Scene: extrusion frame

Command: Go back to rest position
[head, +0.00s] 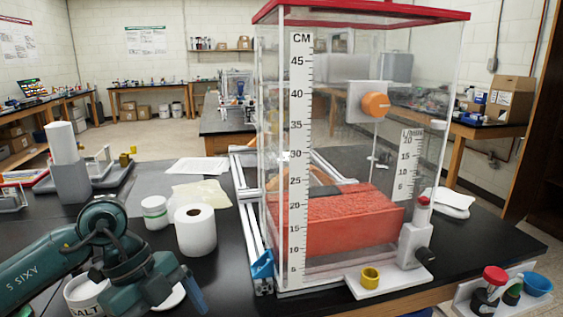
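My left arm comes in from the lower left. Its wrist and gripper (188,288) are low over the dark table, near a white paper roll (196,232). One blue finger-like part shows; the fingertips are not clear, so I cannot tell whether it is open or holds anything. My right gripper is not in view. The silver extrusion frame (245,205) lies on the table, partly behind a clear tank (345,140) with a red rim. A blue corner piece (262,267) sits at the frame's near end.
The tank holds a red block (335,220) and stands right of my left arm. A white jar (154,212) stands behind the roll. A salt tub (85,294) is partly hidden by my arm.

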